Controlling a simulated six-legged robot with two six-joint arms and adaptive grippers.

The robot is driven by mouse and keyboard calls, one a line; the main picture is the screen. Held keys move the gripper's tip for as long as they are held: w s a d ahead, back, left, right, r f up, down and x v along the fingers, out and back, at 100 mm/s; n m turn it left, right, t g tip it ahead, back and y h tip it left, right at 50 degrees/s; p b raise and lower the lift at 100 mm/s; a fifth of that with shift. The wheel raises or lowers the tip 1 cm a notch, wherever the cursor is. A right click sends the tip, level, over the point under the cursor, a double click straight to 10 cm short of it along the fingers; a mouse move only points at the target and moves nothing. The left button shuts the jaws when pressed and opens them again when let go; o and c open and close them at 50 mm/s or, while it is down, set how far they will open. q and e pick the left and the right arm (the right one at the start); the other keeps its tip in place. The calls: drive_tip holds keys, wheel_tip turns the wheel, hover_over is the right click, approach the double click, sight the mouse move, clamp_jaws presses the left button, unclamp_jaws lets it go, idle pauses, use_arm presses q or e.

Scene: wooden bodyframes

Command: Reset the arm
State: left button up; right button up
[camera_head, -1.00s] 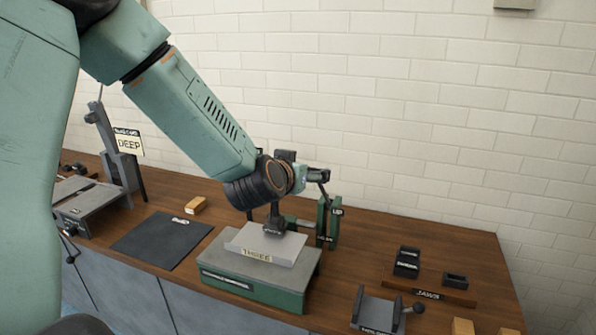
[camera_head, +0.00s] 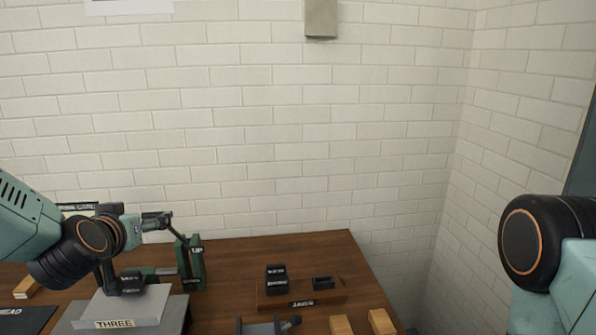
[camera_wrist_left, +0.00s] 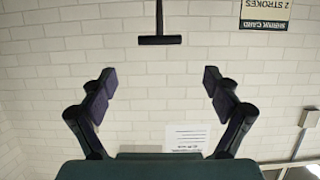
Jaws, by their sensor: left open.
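My left arm comes in from the left in the head view, with its gripper (camera_head: 155,222) above the workbench (camera_head: 330,262), near a green upright device (camera_head: 196,262). In the left wrist view the two dark fingers (camera_wrist_left: 158,85) are spread apart with nothing between them, facing the white brick wall. Part of my right arm shows at the right edge of the head view; its gripper is out of view.
A wooden jaws board (camera_head: 300,300) holds dark pieces. Wooden blocks (camera_head: 380,321) lie at the front edge. A wall box (camera_head: 321,18) hangs above.

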sight(158, 213)
use_arm(q)
drive_tip(key=x, duration=1.1)
drive_tip(key=shift+w+f, duration=0.15)
drive_tip(key=shift+f, duration=0.05)
